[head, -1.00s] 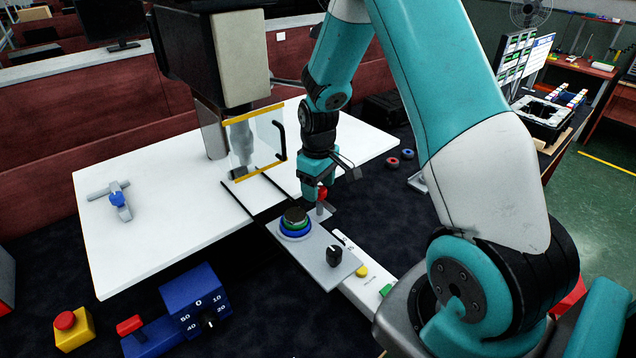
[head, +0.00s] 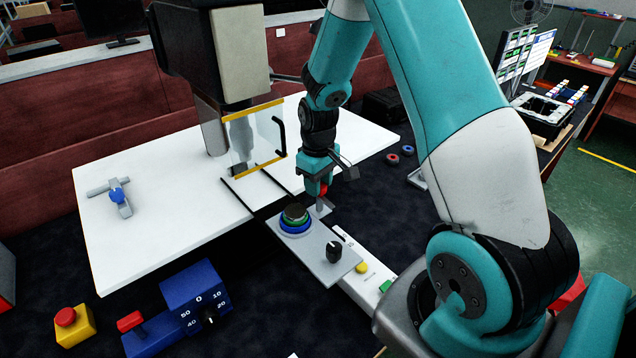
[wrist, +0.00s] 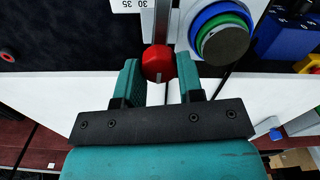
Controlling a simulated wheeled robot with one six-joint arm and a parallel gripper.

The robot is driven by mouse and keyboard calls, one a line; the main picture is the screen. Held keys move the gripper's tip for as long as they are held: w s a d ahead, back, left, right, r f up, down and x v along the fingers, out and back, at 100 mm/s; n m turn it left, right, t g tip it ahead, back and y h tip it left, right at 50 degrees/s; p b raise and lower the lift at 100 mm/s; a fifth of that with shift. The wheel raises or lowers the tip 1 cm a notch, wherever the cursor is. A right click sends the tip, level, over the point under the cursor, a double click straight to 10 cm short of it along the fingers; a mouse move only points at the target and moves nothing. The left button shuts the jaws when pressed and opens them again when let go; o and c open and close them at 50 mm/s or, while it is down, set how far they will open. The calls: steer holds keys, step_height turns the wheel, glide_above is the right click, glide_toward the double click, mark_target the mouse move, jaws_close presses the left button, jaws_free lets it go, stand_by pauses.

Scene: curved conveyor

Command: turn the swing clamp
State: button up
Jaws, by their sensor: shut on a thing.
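My gripper (head: 318,187) is at the front edge of the white table, right of the round stacked discs. It is shut on a red knob (head: 323,190), which also shows between the teal fingertips in the wrist view (wrist: 158,62). A grey metal bar (wrist: 162,22) runs from the knob, beside a scale strip; I take this to be the swing clamp's arm. A small grey foot (head: 321,208) shows below my fingers in the head view. The clamp's pivot is not clearly visible.
The blue, green and dark discs (head: 295,219) sit close to my gripper on a grey plate (head: 313,252) with a black knob (head: 333,251). A clear guard (head: 257,140) stands behind left. A blue-knobbed grey fixture (head: 118,197) lies on the white table (head: 165,230).

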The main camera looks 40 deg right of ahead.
steer(key=m, duration=0.4)
steer(key=shift+b, duration=0.4)
steer(key=m, duration=0.4)
steer(key=shift+d+m+b, duration=0.15)
steer(key=shift+m+b, duration=0.15)
steer(key=shift+b, duration=0.05)
steer(key=m, duration=0.4)
steer(key=shift+b, duration=0.3)
steer(key=shift+s+d+m, duration=0.1)
steer(key=shift+m, duration=2.2)
steer(key=o, duration=0.9)
step_height(320, 180, up, 8)
steer(key=shift+f+b, duration=0.2)
steer(key=shift+b, duration=0.9)
